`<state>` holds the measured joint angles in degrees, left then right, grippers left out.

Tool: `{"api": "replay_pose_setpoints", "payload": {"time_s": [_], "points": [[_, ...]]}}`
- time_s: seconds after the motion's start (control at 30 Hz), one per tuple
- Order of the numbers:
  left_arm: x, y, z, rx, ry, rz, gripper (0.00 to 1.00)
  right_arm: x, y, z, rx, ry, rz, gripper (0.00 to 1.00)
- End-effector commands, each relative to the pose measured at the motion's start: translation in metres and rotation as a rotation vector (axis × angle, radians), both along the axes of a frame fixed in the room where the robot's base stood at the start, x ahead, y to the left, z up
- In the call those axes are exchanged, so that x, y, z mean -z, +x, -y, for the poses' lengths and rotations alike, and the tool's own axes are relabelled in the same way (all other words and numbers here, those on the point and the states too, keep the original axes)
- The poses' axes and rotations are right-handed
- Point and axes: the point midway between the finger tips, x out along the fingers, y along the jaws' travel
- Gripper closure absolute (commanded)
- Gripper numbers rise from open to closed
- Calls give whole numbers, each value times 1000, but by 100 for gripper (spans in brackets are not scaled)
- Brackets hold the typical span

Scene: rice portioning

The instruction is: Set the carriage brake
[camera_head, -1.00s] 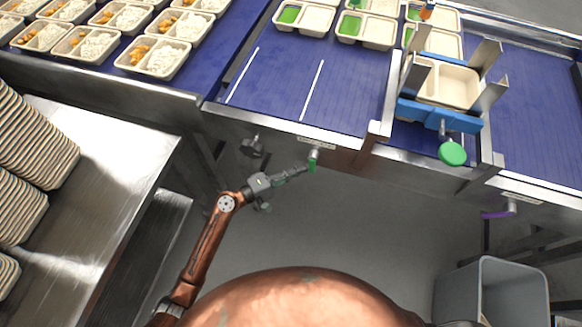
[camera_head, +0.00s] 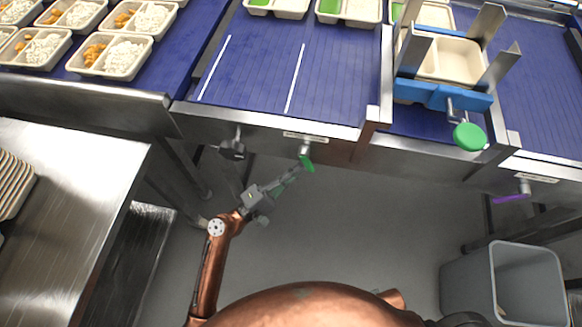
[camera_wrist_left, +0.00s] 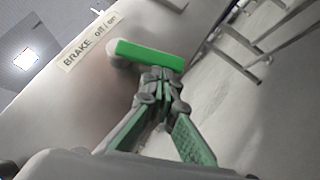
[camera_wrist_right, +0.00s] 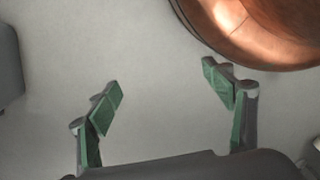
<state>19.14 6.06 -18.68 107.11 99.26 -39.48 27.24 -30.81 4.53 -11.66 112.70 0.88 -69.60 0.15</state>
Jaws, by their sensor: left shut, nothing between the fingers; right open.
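The green brake lever (camera_head: 307,163) sits on a short metal shaft on the front rail of the conveyor, just under a white label (camera_head: 305,137). In the head view it slants down to the right. In the left wrist view the green lever (camera_wrist_left: 150,54) is close, beside the label reading "BRAKE off / on" (camera_wrist_left: 88,40). My left gripper (camera_head: 293,173) is shut and empty, its fingertips right at the lever's underside; I cannot tell whether they touch. My right gripper (camera_wrist_right: 165,92) is open and empty over bare floor, outside the head view.
A black knob (camera_head: 232,149) is left of the brake lever. The carriage (camera_head: 445,95) with a blue bar and a green round knob (camera_head: 470,137) holds a tray. A purple lever (camera_head: 510,198) and a grey bin (camera_head: 505,280) are at right. A steel table (camera_head: 85,190) stands left.

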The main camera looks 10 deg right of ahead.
Motion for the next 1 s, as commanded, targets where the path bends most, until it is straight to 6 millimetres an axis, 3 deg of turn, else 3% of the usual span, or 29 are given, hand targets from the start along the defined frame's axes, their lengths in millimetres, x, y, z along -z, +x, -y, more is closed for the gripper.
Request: {"api": "replay_pose_setpoints", "payload": {"time_s": [0.2,0.33,1.0], "points": [[7,-2,6,-2,-89,-46,100,-54,10,-11,2,19,1,25],[6,-4,10,-1,-138,-66,100,-75,15,-17,1,34,16,25],[2,-7,16,-1,-237,-111,100,-89,36,-34,-5,82,99,25]]}}
